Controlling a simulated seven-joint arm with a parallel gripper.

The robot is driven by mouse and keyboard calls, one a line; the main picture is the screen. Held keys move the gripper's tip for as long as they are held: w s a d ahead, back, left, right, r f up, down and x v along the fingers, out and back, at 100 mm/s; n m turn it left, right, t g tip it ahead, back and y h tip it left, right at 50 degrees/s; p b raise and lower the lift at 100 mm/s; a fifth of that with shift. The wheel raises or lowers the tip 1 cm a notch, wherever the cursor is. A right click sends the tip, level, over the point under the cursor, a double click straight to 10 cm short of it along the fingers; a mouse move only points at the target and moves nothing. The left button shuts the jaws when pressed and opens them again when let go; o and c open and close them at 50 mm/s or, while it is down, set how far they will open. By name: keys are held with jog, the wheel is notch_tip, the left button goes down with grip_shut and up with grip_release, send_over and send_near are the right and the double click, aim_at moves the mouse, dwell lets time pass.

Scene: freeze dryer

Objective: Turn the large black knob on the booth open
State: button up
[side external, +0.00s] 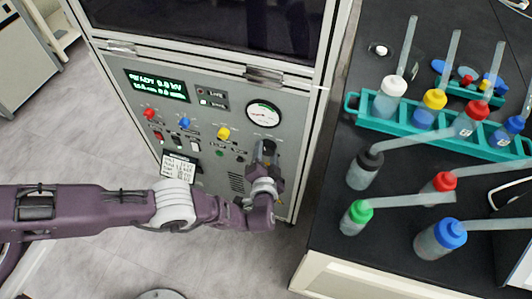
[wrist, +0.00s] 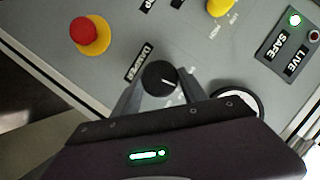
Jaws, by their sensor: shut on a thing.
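The large black knob (wrist: 160,77) is on the grey front panel of the booth, beside a label that looks like "DAMPER". A white pointer line on its face points to the right and slightly down in the wrist view. My gripper (wrist: 158,84) has one finger on each side of the knob and is shut on it. In the side external view my gripper (side external: 266,164) is against the right part of the panel, below the round gauge (side external: 263,113). There the fingers and wrist hide most of the knob.
A red mushroom button on a yellow base (wrist: 88,34) and a yellow knob (wrist: 220,5) are near the gripper. A SAFE/LIVE indicator plate (wrist: 289,45) is at the upper right. A black bench (side external: 330,228) with bottles and a teal rack (side external: 352,104) stands right of the booth.

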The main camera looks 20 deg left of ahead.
jog(key=shift+m, duration=0.4)
jog(key=o, duration=1.4)
jog(key=v, duration=0.7)
jog(key=shift+d+f, duration=0.15)
